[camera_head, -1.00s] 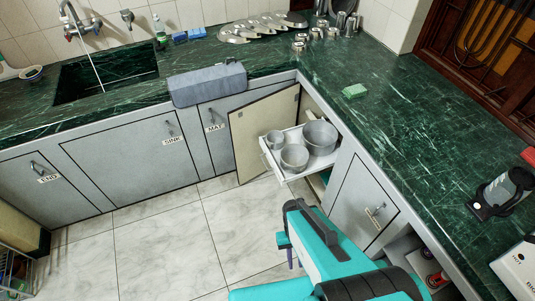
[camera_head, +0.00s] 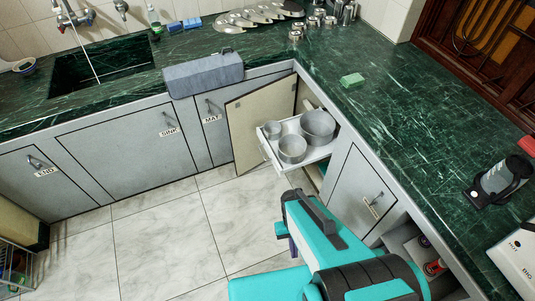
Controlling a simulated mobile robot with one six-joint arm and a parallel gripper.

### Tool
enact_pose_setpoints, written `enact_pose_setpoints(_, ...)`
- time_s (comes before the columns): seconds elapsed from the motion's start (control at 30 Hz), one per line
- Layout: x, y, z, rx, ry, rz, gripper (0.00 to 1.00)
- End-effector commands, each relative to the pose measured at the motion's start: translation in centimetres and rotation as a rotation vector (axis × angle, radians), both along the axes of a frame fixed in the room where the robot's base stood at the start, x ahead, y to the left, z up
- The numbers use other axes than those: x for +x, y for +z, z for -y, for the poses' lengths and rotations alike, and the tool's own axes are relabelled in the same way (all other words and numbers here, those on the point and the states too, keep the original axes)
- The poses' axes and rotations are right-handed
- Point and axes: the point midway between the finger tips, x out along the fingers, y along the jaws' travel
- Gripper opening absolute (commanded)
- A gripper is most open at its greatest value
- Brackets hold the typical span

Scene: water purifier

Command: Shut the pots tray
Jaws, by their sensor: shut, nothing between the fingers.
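The pots tray (camera_head: 268,156) is a white pull-out tray, drawn out of the corner cabinet. It holds three grey metal pots: a large one (camera_head: 318,128), a medium one (camera_head: 292,149) and a small one (camera_head: 273,130). The cabinet door (camera_head: 256,121) stands open to the left of the tray. My gripper (camera_head: 293,247) is at the end of my teal arm, low and in front of the tray, apart from it. My arm hides most of it; it is shut and empty.
Closed cabinets labelled SINK (camera_head: 130,147) and MAT (camera_head: 218,125) stand to the left. A closed cabinet (camera_head: 365,199) is right of the tray, close to my arm. The tiled floor (camera_head: 165,235) at left is clear. The green counter (camera_head: 420,110) runs above.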

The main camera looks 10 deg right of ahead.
Motion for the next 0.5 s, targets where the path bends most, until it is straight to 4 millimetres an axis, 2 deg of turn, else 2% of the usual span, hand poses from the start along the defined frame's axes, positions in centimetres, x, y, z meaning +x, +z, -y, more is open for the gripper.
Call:
enact_pose_setpoints(0.3, -0.3, -3.7, 0.0, 0.002, 0.004, -0.014, 0.00)
enact_pose_setpoints(0.5, -0.4, -4.5, 0.0, 0.003, 0.006, -0.019, 0.00)
